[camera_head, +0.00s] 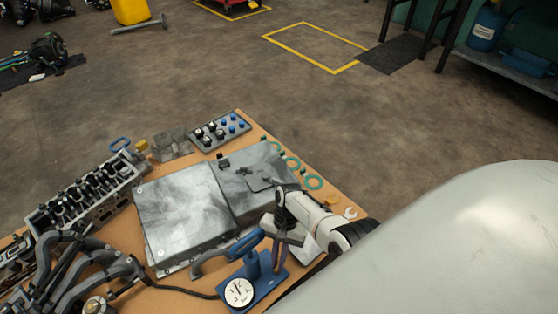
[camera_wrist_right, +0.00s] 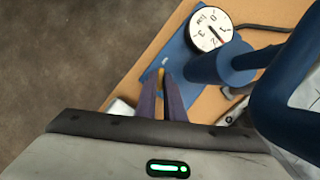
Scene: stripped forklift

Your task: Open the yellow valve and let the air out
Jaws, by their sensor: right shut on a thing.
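The blue pump (camera_head: 262,282) stands at the front of the wooden table, with a round white gauge (camera_head: 239,292) and a blue handle. In the right wrist view, the gauge (camera_wrist_right: 210,29) and the pump's blue cylinder (camera_wrist_right: 218,68) are close by. My right gripper (camera_head: 279,266) is over the pump's base. In the wrist view its two purple fingers (camera_wrist_right: 161,82) are closed around the small yellow valve (camera_wrist_right: 160,74), of which only a bit shows between the tips. In the head view the valve is hidden by the fingers. My left gripper is out of view.
A large grey metal panel (camera_head: 182,212) lies just behind the pump. An engine part (camera_head: 88,195) and dark curved pipes (camera_head: 75,265) crowd the left. A black hose (camera_head: 175,291) runs left from the gauge.

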